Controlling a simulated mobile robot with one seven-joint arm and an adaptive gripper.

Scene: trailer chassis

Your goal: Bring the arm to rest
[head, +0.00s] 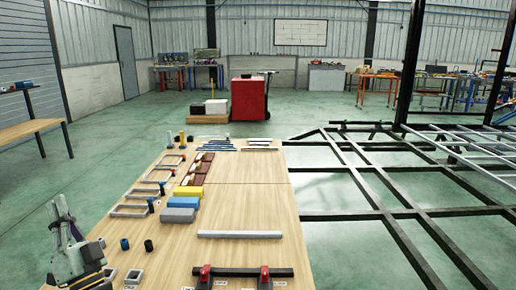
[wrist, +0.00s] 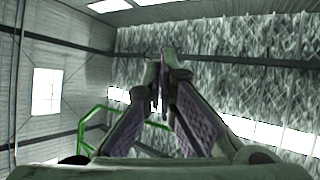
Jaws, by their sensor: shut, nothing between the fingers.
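My gripper (head: 60,205) shows at the lower left of the head view, beside the left edge of the wooden table (head: 240,215). It points upward and holds nothing. In the wrist view its two fingers (wrist: 163,62) meet at the tips, so it is shut. The wrist view looks up past the fingers at the wall and ceiling, with no object near the tips. Most of my arm is out of view.
The black trailer chassis (head: 400,215) stands right of the table. Green floor (head: 95,175) is clear to the left.

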